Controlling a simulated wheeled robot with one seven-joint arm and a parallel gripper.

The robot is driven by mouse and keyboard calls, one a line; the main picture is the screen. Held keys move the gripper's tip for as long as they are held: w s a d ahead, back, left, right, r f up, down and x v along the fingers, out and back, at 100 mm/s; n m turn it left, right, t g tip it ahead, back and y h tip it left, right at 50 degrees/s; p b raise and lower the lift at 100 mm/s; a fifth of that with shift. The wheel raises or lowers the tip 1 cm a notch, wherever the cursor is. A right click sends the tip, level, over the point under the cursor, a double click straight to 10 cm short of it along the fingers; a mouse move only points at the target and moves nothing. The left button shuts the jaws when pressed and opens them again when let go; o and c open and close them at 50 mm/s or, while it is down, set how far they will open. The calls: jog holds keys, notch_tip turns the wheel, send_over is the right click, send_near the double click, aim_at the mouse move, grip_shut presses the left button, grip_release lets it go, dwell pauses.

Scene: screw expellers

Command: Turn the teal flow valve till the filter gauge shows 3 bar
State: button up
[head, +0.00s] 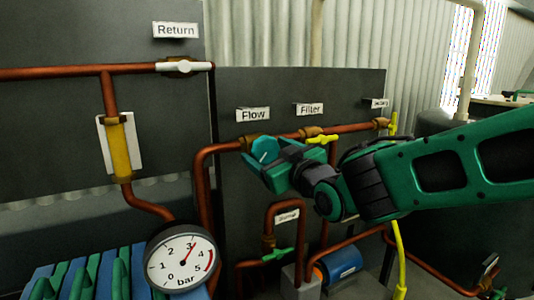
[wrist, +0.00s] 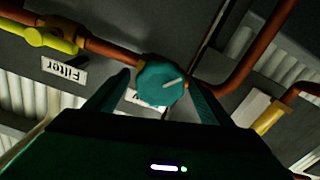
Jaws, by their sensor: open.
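The teal flow valve (head: 265,149) is a faceted round knob on the copper pipe, below and right of the Flow label (head: 253,114). In the wrist view the knob (wrist: 162,84) shows a pale pointer line slanting up to the right. My gripper (head: 272,172) is open at the valve. In the wrist view its two fingers stand on either side of the knob; whether they touch it is unclear. A round white gauge (head: 181,262) marked bar is at the lower front, its needle pointing up-right near the 3. No filter name is readable on it.
A yellow-handled valve (head: 321,139) sits right of the knob under the Filter label (head: 310,109). Another yellow handle (head: 393,123) is farther right. A white Return lever (head: 184,67) is upper left. A green-handled valve (head: 278,254) and copper pipes lie below my arm.

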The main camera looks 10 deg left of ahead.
jog(key=shift+w+a, duration=0.3)
jog(key=shift+w, duration=0.1)
jog(key=c, duration=1)
jog(key=shift+m, duration=1.4)
jog(key=shift+c, duration=0.2)
jog(key=o, duration=1)
jog(key=shift+o, duration=0.2)
